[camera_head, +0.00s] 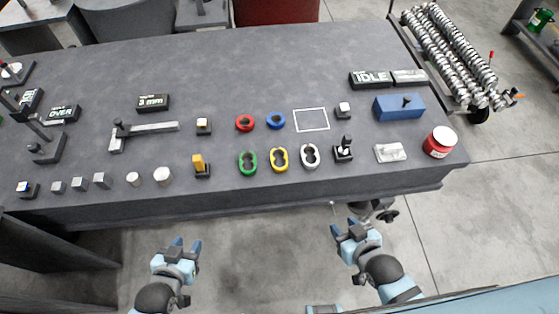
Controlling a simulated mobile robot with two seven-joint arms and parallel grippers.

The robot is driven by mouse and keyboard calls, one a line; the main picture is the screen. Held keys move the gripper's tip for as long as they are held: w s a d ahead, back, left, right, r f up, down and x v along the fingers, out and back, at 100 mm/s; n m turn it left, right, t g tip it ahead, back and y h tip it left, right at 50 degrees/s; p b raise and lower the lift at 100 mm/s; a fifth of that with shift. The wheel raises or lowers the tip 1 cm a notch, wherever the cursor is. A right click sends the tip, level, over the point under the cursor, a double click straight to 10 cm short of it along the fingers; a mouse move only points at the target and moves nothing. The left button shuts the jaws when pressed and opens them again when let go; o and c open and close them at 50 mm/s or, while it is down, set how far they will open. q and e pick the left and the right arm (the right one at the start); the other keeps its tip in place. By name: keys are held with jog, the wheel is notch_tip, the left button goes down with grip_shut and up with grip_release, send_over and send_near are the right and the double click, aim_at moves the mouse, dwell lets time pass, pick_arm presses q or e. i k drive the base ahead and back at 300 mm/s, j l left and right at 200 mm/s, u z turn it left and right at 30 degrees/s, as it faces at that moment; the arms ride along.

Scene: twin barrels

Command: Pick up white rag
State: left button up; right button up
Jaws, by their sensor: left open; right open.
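The white rag (390,152) lies flat as a small folded pale rectangle near the front right of the grey table (240,82). It sits in front of the blue block and left of the red jar. My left gripper (187,245) is open and empty, in front of the table's front edge, far to the left of the rag. My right gripper (354,228) is open and empty, also short of the table edge, below and a little left of the rag. Neither gripper touches anything.
A red jar with a white lid (439,142) stands right of the rag. A blue block (399,108) lies behind it. A small black joystick-like fixture (343,150) stands left. Coloured rings, such as a green one (247,162), line the front. The table's back middle is clear.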

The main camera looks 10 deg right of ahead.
aim_at(390, 153)
jog(key=z, duration=1.25)
